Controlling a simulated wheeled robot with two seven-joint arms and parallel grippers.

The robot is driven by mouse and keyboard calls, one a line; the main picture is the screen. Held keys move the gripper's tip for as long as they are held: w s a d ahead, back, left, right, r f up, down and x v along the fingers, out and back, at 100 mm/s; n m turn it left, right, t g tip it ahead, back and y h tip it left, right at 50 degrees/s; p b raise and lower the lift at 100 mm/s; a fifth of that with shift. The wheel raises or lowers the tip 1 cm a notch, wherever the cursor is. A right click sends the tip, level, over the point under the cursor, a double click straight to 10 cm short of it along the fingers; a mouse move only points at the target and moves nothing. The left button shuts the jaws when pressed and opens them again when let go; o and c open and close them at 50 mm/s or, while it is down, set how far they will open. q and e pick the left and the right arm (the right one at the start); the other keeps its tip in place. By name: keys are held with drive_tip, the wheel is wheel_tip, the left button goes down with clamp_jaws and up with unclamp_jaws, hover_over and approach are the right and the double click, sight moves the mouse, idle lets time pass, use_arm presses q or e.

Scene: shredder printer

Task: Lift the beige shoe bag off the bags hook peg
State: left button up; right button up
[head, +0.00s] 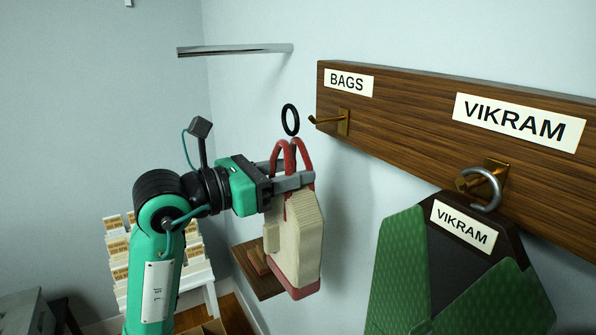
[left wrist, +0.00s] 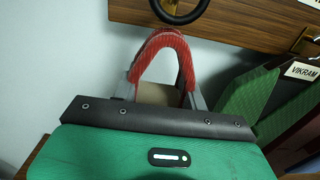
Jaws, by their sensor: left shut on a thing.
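The beige shoe bag (head: 299,240) has red handles, a red base and a black ring (head: 290,120) above the handles. My left gripper (head: 296,184) is shut on the bag around the base of its red handles. The bag hangs upright from the gripper, in front of the wall. The brass bags hook peg (head: 327,120), under the BAGS label, is to the right of the ring, and the ring appears apart from it. In the left wrist view the red handles (left wrist: 168,48) stand between the fingers, with the ring (left wrist: 182,8) above. My right gripper is not in view.
A wooden board (head: 420,130) on the wall carries the BAGS and VIKRAM labels. A metal bar (head: 235,49) juts out above. A small wooden shelf (head: 255,272) is behind the bag, and a white card rack (head: 195,270) stands left.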

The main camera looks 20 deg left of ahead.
use_arm(q)
drive_tip(key=shift+b+v, duration=0.45)
drive_tip(key=shift+v, duration=1.5)
